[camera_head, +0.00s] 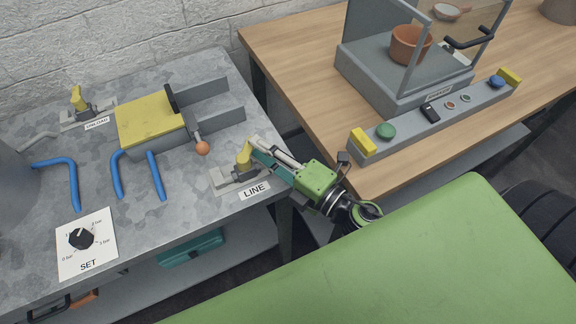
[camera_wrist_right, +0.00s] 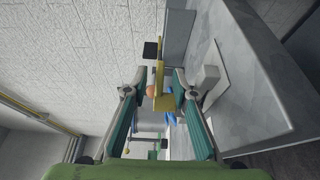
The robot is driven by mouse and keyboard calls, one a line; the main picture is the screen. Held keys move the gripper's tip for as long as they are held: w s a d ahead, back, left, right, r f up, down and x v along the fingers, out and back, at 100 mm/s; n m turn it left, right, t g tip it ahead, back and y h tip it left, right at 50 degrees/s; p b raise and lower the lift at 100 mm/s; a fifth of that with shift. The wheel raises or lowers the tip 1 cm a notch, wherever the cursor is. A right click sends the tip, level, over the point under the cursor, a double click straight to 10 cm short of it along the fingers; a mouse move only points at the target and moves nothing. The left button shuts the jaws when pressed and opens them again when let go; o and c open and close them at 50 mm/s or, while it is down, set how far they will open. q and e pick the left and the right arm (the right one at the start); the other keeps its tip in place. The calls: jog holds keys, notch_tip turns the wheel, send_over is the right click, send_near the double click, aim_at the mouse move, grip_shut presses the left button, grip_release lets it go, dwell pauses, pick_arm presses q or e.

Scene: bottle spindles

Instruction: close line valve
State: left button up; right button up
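The line valve has an upright yellow handle (camera_head: 244,155) on a grey body, on the metal bench behind the LINE label (camera_head: 254,190). In the right wrist view the yellow handle (camera_wrist_right: 165,102) is between my two fingertips. My right gripper (camera_head: 256,149) reaches in from the right at the handle. In the wrist view its fingers (camera_wrist_right: 156,88) are spread, with gaps visible beside the handle; contact is not clear. The gripper partly hides the valve's right side in the head view. My left gripper is not in view.
A yellow-topped grey fixture (camera_head: 150,118) with an orange-knobbed lever (camera_head: 202,148) stands just left of the valve. The unload valve (camera_head: 80,101), blue hooked pipes (camera_head: 157,176) and SET dial (camera_head: 82,238) are farther left. A wooden table (camera_head: 300,50) with a control strip (camera_head: 405,123) is right.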

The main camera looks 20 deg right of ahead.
jog(key=v, duration=0.8)
jog(key=shift+s, duration=0.2)
